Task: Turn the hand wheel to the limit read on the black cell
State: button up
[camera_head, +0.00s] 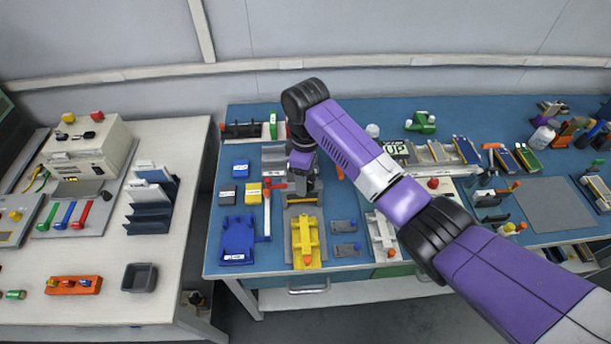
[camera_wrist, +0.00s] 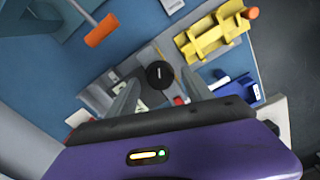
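A black round hand wheel (camera_wrist: 160,74) with a small pale mark shows in the wrist view on a grey plate. My gripper (camera_head: 305,184) points down over this spot in the head view and hides the wheel there. In the wrist view, the two fingers of my gripper (camera_wrist: 160,95) stand apart on either side of the wheel's near side. I cannot tell whether they touch it. A small black cell (camera_head: 227,194) with a pale label lies on the blue bench, left of my gripper. Its label is too small to read.
A yellow fixture (camera_head: 307,240) with an orange knob stands in front of my gripper. A blue cell (camera_head: 240,168) and a yellow cell (camera_head: 253,193) lie near the black one.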

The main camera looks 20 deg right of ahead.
jog(key=shift+r+b, duration=0.7)
jog(key=shift+r, duration=3.2)
